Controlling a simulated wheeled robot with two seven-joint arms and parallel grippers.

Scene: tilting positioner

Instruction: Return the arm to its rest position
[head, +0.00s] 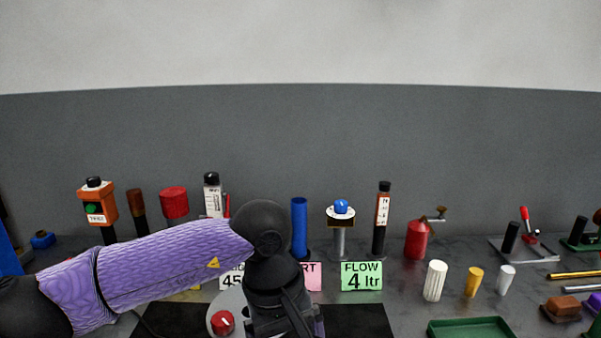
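My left arm comes in from the left in the head view, with a purple patterned sleeve and black joints. It reaches across the bench to the middle, where its black wrist points down. The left gripper's fingers are hidden below the picture's lower edge or behind the wrist. My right arm and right gripper do not show. The tilting positioner cannot be clearly made out; a grey round plate with a red knob (222,322) shows partly behind my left wrist.
A green tray (470,328) lies at the front right. White and yellow cylinders (474,281) stand behind it. A green FLOW card (362,276), a blue cylinder (299,226) and a red can (417,240) stand farther back. A red-handled clamp (526,238) is at the right.

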